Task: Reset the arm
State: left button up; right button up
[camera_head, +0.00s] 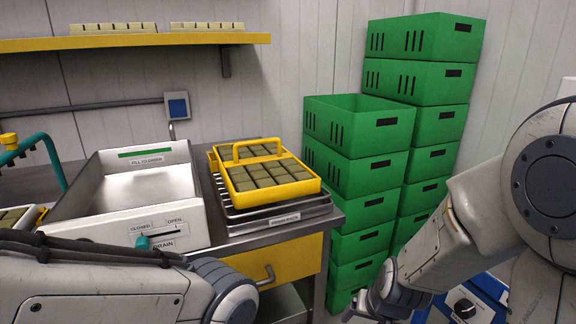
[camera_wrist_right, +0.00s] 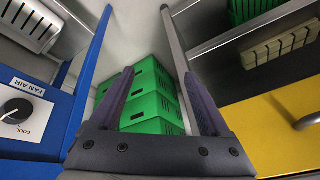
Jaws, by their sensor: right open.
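My right gripper (camera_wrist_right: 158,74) is open in the right wrist view. Its two dark fingers stand apart with nothing held between them. Green crates (camera_wrist_right: 150,112) show beyond the fingers. In the head view my right arm comes in from the right and the gripper (camera_head: 368,304) hangs low at the bottom edge, in front of the stacked crates (camera_head: 358,220); its fingers are hard to make out there. My left arm crosses the bottom left corner of the head view, and its gripper is out of the picture.
A white basin (camera_head: 75,205) and a yellow tray (camera_head: 315,186) of dark square plugs stand on the steel bench. A yellow shelf (camera_head: 120,43) hangs above. A blue cabinet with a dial (camera_wrist_right: 20,108) is beside the right gripper, a yellow drawer (camera_wrist_right: 255,120) opposite.

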jog(key=s+d+r+n+g, duration=0.2)
jog(key=s+n, duration=0.1)
jog(key=s, duration=0.3)
jog(key=s+a+r+n+g, duration=0.1)
jog(key=s+a+r+n, duration=0.25)
jog(key=s+a, duration=0.3)
jog(key=s+a+r+n+g, duration=0.1)
jog(key=s+a+r+n, duration=0.1)
jog(key=s+a+n, duration=0.35)
notch_tip(320, 180, up, 24)
jog(key=s+a+m+p, duration=0.1)
jog(key=p, duration=2.3)
jog(key=shift+a+r+m+g+y, duration=0.2)
jog(key=shift+m+g+y, duration=0.1)
jog(key=shift+m, duration=0.1)
